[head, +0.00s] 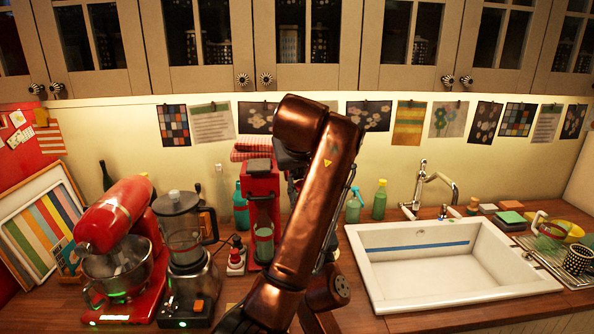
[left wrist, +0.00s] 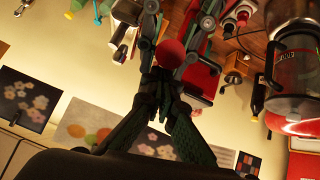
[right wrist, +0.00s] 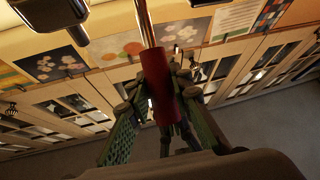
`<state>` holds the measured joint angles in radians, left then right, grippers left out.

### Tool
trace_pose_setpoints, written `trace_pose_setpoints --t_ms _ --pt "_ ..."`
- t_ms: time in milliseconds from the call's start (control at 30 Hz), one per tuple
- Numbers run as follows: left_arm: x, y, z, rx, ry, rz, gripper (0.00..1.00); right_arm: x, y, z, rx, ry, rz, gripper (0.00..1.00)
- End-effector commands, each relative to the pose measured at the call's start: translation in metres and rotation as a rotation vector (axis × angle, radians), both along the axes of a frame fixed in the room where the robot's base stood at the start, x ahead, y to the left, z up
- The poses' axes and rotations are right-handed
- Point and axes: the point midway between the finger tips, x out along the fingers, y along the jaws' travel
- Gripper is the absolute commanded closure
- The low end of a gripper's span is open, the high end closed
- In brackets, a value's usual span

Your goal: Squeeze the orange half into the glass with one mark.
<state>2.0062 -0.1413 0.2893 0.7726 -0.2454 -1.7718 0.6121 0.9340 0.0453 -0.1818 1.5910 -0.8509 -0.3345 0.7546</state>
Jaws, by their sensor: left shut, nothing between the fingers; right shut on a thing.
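A red press juicer (head: 262,198) stands on the counter, partly behind my bronze arm. A glass (head: 264,243) with a greenish tint stands at its base; its marks are too small to read. No orange half is visible. In the right wrist view my right gripper (right wrist: 160,100) is shut around a red cylindrical handle (right wrist: 163,85) with a metal rod. In the left wrist view my left gripper (left wrist: 162,85) is shut and empty. A round red end (left wrist: 180,55) shows just beyond its fingertips; contact is unclear. Both grippers are hidden behind my arm in the head view.
A blender (head: 183,235) and a red stand mixer (head: 120,235) stand left of the juicer. Bottles (head: 379,200) and a white sink (head: 440,262) lie to the right. A dish rack (head: 560,262) is at far right. Cupboards (head: 310,45) hang above.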

Motion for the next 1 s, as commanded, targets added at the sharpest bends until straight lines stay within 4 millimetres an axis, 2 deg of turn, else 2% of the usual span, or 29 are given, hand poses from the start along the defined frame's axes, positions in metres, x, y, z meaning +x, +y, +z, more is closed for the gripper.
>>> trace_pose_setpoints --t_ms 167,467,733,767,1000 --pt "-0.001 0.0 -0.001 0.0 0.0 0.0 1.0 0.0 -0.001 0.001 0.001 -0.001 -0.001 1.0" --pt "-0.011 -0.004 -0.019 0.001 0.009 -0.004 1.0 0.0 -0.001 0.001 0.001 -0.001 -0.001 1.0" --pt "-0.011 -0.004 -0.022 0.002 0.015 -0.005 1.0 -0.001 -0.002 0.004 0.002 -0.006 -0.002 1.0" --pt "-0.011 -0.004 -0.022 0.002 0.015 -0.005 1.0 -0.002 -0.002 0.004 0.002 -0.006 -0.002 0.79" --pt "-0.01 -0.003 -0.019 0.001 0.009 -0.002 1.0 -0.001 -0.001 0.003 0.001 -0.005 0.0 0.63"
